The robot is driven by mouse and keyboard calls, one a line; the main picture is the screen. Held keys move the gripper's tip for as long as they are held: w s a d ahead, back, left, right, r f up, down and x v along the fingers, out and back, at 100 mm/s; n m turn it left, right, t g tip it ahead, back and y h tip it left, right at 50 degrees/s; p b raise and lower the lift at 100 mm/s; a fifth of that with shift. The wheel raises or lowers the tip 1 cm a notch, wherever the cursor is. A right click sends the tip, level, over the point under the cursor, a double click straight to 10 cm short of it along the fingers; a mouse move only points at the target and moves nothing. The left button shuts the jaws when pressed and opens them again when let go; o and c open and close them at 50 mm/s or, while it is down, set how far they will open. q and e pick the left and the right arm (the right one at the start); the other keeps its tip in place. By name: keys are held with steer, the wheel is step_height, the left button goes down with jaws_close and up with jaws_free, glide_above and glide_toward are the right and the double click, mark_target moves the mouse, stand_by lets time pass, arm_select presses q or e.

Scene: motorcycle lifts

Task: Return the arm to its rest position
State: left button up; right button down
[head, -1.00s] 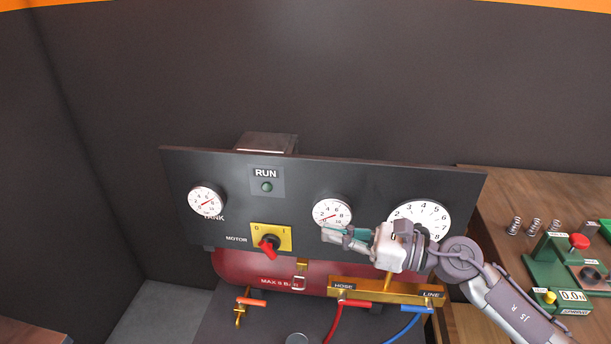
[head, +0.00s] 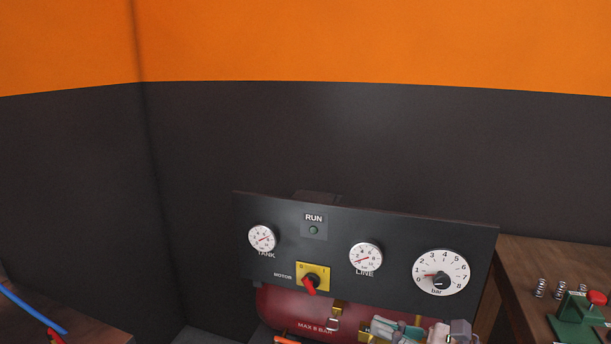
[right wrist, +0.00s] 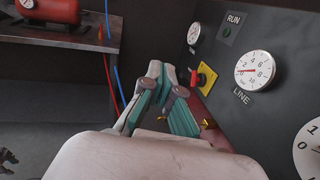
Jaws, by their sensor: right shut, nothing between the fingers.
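My right gripper (head: 392,331) is at the bottom edge of the head view, below the black panel (head: 395,215) and in front of the brass strip at the red tank. Most of its arm is out of the picture. In the right wrist view my right gripper (right wrist: 172,80) shows its grey and teal fingers shut, with nothing held between them. The panel stands to their right in that view, and the fingers look apart from it. My left gripper is not in view.
The panel carries a motor switch with a red knob (head: 309,286), a TANK gauge (head: 262,238), a LINE gauge (head: 366,257) and a large bar gauge (head: 441,273). A wooden bench (head: 530,260) with springs and a green device (head: 575,320) is at right. Red and blue hoses (right wrist: 117,85) hang behind the gripper.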

steer(key=w+d+f+m+t+h, duration=0.3)
steer(key=w+d+f+m, duration=0.1)
steer(key=f+m, duration=0.45)
steer(key=w+d+f+m+t+h, duration=0.3)
steer(key=d+f+m, duration=0.2)
steer(key=f+m, duration=0.35)
steer(key=s+d+f+m+g+h, duration=0.15)
steer(key=f+m, duration=0.25)
steer(key=f, duration=0.4)
steer(key=s+d+f+m+h, duration=0.25)
steer(key=f+m, duration=0.25)
steer(key=f, duration=0.3)
steer(key=s+d+f+m+g+h, duration=0.1)
steer(key=s+d+f+m+h, duration=0.2)
steer(key=f, duration=0.4)
steer(key=s+a+f+m+g+h, duration=0.15)
steer(key=s+f+m+g, duration=0.6)
steer(key=s+f, duration=1.1)
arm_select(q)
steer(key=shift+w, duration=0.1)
arm_select(e)
steer(key=s+a+f+m+g, duration=0.2)
steer(key=s+f+m, duration=0.2)
steer(key=s, duration=0.8)
steer(key=s+a+f+m+g, duration=0.2)
steer(key=s+f+m, duration=0.1)
steer(key=s, duration=0.8)
steer(key=shift+s+a+f+m+h, duration=0.35)
steer(key=shift+s+m+h, duration=0.1)
steer(key=shift+m, duration=0.2)
